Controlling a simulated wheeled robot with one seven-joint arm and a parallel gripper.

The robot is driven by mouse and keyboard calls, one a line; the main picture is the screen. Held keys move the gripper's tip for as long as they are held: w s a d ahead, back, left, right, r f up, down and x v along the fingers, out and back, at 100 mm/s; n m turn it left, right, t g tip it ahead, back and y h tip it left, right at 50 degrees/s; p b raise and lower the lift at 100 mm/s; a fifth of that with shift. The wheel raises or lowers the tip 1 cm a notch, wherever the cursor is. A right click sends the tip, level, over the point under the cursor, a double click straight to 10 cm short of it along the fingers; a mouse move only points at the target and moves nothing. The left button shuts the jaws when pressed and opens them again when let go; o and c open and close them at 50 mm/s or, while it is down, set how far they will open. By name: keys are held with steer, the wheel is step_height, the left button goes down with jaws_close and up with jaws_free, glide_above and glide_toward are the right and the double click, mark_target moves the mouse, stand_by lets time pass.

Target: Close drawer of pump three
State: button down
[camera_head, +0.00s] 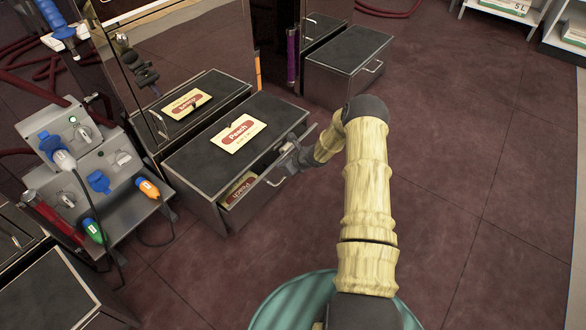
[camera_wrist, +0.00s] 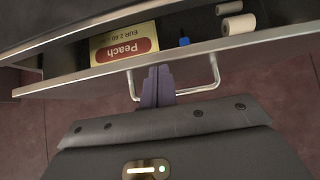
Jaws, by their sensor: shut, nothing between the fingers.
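A grey pump cabinet (camera_head: 190,160) has its drawer (camera_head: 238,208) partly open. A "Peach" card (camera_head: 240,189) lies inside the drawer; the card also shows in the wrist view (camera_wrist: 124,44). The drawer's metal handle (camera_wrist: 201,89) is on its front face. My gripper (camera_head: 283,163) is at the drawer front, by the handle. In the wrist view my gripper (camera_wrist: 158,70) is shut and empty, its fingertips close to the front panel (camera_wrist: 235,45) between the handle's two ends. I cannot tell whether the fingers touch the panel or handle. No pump number is readable.
Another "Peach" card (camera_head: 238,133) lies on the cabinet top. A neighbouring cabinet (camera_head: 350,48) stands behind. A grey connector panel (camera_head: 90,165) stands left. The floor at right is clear.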

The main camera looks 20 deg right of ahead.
steer(key=shift+w+a, duration=0.6)
steer(key=shift+w, duration=0.1)
steer(key=shift+s+d, duration=0.1)
steer(key=s+d+f+p+v, duration=0.1)
steer(key=p+v, duration=0.3)
steer(key=v, duration=0.8)
steer(key=shift+s+d+p, duration=0.2)
steer(key=shift+s+p, duration=0.1)
steer(key=shift+s, duration=0.15)
steer(key=shift+f, duration=0.15)
